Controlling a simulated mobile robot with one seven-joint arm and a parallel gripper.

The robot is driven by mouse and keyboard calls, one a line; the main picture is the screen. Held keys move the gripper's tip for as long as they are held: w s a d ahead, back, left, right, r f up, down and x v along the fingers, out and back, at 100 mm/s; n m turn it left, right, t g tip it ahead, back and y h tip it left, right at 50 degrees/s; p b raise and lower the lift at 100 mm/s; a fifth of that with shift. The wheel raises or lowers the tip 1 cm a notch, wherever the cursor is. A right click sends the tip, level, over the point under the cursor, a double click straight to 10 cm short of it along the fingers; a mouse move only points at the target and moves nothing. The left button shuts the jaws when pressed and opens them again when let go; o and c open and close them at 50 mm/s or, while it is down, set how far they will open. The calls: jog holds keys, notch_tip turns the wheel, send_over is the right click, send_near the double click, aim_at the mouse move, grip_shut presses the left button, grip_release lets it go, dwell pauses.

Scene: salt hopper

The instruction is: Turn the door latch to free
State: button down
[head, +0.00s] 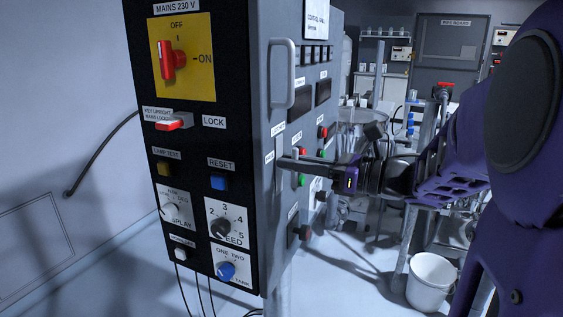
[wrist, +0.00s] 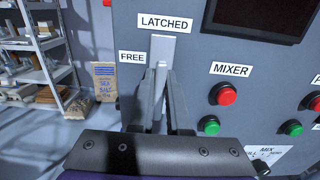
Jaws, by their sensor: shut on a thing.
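The door latch is a light grey lever (wrist: 162,50) on the grey cabinet door. In the wrist view it stands about upright, its top end just under the LATCHED label (wrist: 164,22). The FREE label (wrist: 132,57) is to its left. My gripper (wrist: 164,80) is shut on the lever, one finger on each side, and its fingers hide the lower part. In the head view my gripper (head: 291,163) reaches in from the right to the door face at the latch.
Red and green MIXER buttons (wrist: 225,95) sit close to the right of the latch. A door handle (head: 283,73) is above it. The cabinet's black front panel (head: 205,130) carries switches and knobs. A white bucket (head: 431,281) stands on the floor at right.

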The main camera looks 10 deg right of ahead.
jog(key=shift+m, duration=0.3)
jog(key=m+b, duration=0.1)
jog(key=m, duration=0.2)
jog(key=shift+w+f+m, duration=0.1)
jog(key=shift+w+m, duration=0.05)
jog(key=shift+m, duration=0.15)
jog(key=shift+w+d+f+m+p, duration=0.15)
jog(key=shift+m+p, duration=0.2)
jog(key=shift+m, duration=1.9)
jog(key=shift+w+d+f+m+p, duration=0.15)
jog(key=shift+m+p, duration=0.15)
jog(key=shift+m, duration=2)
jog(key=shift+w+f+m+p, duration=0.15)
jog(key=shift+m+p, duration=0.2)
jog(key=shift+m, duration=1.9)
jog(key=shift+s, duration=0.1)
jog(key=c, duration=0.9)
grip_release()
